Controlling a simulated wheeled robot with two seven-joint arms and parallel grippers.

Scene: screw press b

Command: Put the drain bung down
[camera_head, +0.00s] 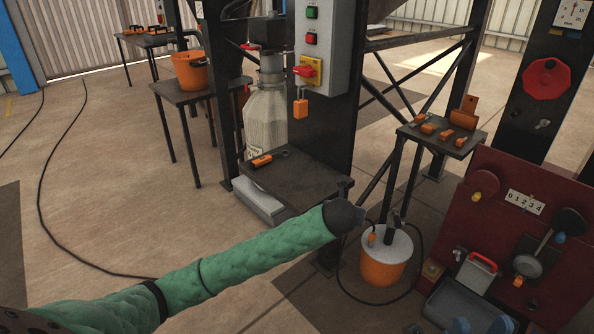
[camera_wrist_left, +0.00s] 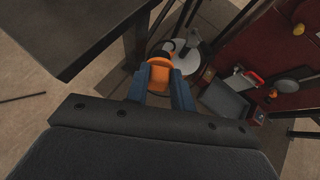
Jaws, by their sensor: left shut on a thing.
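My left arm, in a green sleeve, reaches in from the lower left in the head view. Its gripper (camera_head: 362,222) is over the bucket (camera_head: 383,268), which is orange with a pale lid. In the left wrist view the two blue-grey fingers (camera_wrist_left: 162,88) are shut on an orange piece, the drain bung (camera_wrist_left: 158,72). The bung shows small and dark-edged in the head view (camera_head: 372,237). I cannot tell whether it touches the lid. Of my right gripper I make out nothing certain; small blue parts show at the bottom edge by the tray.
A dark press table (camera_head: 310,185) stands left of the bucket. A small stand (camera_head: 440,139) with orange pieces is behind it. To the right are a grey tray (camera_head: 470,306) and a red panel (camera_head: 530,195) with knobs. A black cable loops around the bucket.

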